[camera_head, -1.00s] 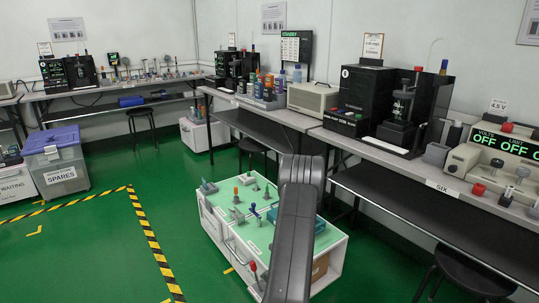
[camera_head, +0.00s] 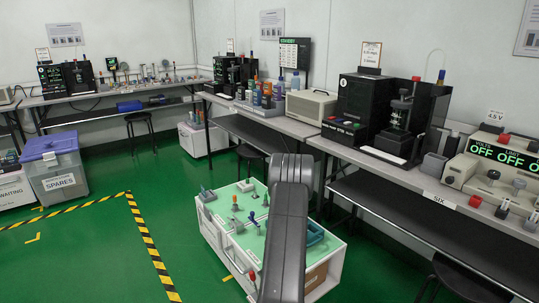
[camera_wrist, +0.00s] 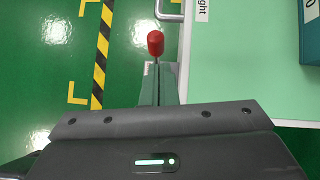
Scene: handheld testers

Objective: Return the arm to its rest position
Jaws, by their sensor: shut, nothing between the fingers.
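My arm (camera_head: 285,230) rises from the bottom of the head view in front of the white cart and hides part of its top. My gripper is out of sight in the head view. In the wrist view my gripper (camera_wrist: 158,66) points downward, its narrow grey fingers shut together with nothing between them. A red knob (camera_wrist: 155,43) shows just beyond the fingertips, near the left edge of the cart's green top (camera_wrist: 235,70). Whether the fingers touch the knob cannot be told.
Benches (camera_head: 440,198) with testers line the right and back. A lidded SPARES box (camera_head: 62,182) stands at the left. Green floor (camera_head: 90,255) is clear at the left, marked with yellow-black tape.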

